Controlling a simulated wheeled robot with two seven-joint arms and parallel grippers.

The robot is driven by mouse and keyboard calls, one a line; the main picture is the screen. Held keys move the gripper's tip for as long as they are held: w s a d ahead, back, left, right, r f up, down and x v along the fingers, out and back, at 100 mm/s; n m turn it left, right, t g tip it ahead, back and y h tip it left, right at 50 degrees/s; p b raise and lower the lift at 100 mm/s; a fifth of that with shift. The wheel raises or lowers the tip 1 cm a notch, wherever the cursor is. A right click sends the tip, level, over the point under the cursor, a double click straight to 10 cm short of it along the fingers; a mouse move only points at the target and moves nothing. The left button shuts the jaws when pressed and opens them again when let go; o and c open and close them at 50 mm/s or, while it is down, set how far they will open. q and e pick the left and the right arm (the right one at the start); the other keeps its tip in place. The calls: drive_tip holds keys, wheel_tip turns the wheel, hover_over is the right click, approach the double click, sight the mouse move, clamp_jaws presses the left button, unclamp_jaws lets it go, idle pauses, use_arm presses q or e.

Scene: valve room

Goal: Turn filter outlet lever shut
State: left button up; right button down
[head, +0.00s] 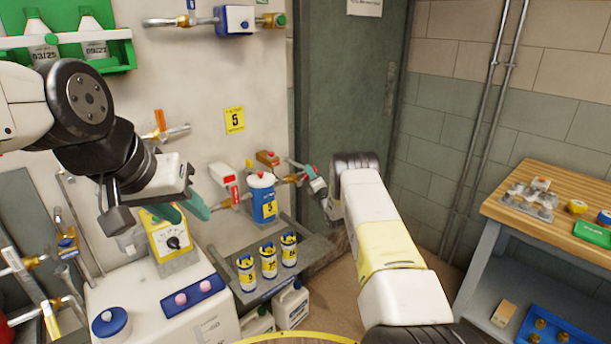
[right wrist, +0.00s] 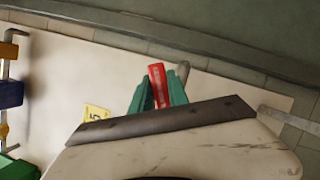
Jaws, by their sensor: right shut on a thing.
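The blue filter canister (head: 263,205) with a white top and a yellow label hangs at the wall, with brass pipe fittings on both sides. My right gripper (head: 307,171) is at the pipe to the right of the canister. In the right wrist view its teal fingers (right wrist: 157,100) are shut on a red lever (right wrist: 157,76), whose far end sticks out past them. In the head view the gripper hides most of this lever. My left gripper (head: 185,210) is open and empty in front of the wall, above the white tank.
A red and white part (head: 229,184) sits on the pipe left of the canister. Several yellow-labelled cans (head: 268,260) stand on a grey shelf below. A white tank (head: 150,300) with a dial box is at the lower left. A wooden workbench (head: 560,185) stands at the right.

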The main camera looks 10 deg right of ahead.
drive_tip(key=n, duration=0.1)
drive_tip(key=r+n+y, duration=0.1)
drive_tip(key=n, duration=0.1)
drive_tip(key=a+n, duration=0.1)
drive_tip(key=shift+s+a+r+n+t+y, duration=0.1)
drive_tip(key=shift+s+r+n+t+y, duration=0.2)
drive_tip(key=shift+s+t+y, duration=0.1)
drive_tip(key=n, duration=0.1)
drive_tip(key=n+y, duration=0.1)
drive_tip(key=a+n+y, duration=0.1)
drive_tip(key=shift+s+r+n, duration=0.3)
drive_tip(key=shift+r, duration=0.1)
drive_tip(key=shift+s+a+r+n+g+y, duration=0.15)
drive_tip(key=shift+s+a+n+g+y, duration=0.35)
drive_tip(key=shift+n, duration=0.95)
drive_tip(key=shift+s+a+r+n+g+y, duration=0.1)
drive_tip(key=shift+a+n+y, duration=0.25)
drive_tip(key=shift+n+y, duration=0.8)
drive_tip(key=shift+s+a+r+n+g+y, duration=0.2)
drive_tip(key=shift+s+a+n+y, duration=0.15)
drive_tip(key=shift+n, duration=1.35)
drive_tip(key=shift+a+f, duration=0.1)
drive_tip(key=c, duration=1.3)
unclamp_jaws()
drive_tip(key=shift+o, duration=0.2)
